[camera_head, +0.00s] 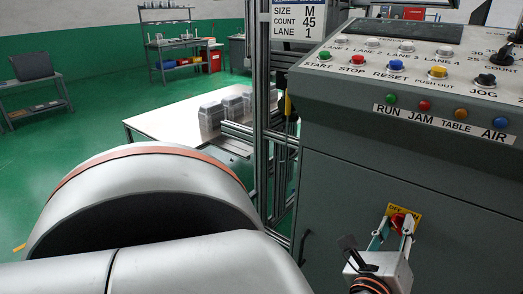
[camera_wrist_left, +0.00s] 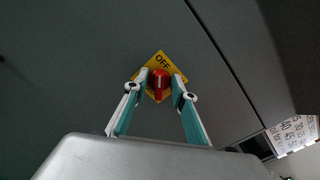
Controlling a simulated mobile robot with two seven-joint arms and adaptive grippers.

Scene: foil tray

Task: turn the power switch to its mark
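The power switch is a red knob (camera_head: 398,222) on a yellow plate (camera_head: 416,212) low on the machine's grey front. In the left wrist view the red knob (camera_wrist_left: 158,84) stands about upright, with OFF readable on the yellow plate (camera_wrist_left: 164,60) above it. My left gripper (camera_head: 393,227) faces the panel at the switch. In the left wrist view its two fingers (camera_wrist_left: 160,84) stand on either side of the knob. They look open, with a narrow gap beside it; contact is hard to tell. My right gripper is not in view.
The machine's sloped console (camera_head: 430,75) carries several buttons and lamps above the switch. A metal frame post (camera_head: 262,120) stands left of the cabinet, beside a white table (camera_head: 165,121) with grey trays. A door handle (camera_head: 302,246) sticks out left of the switch.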

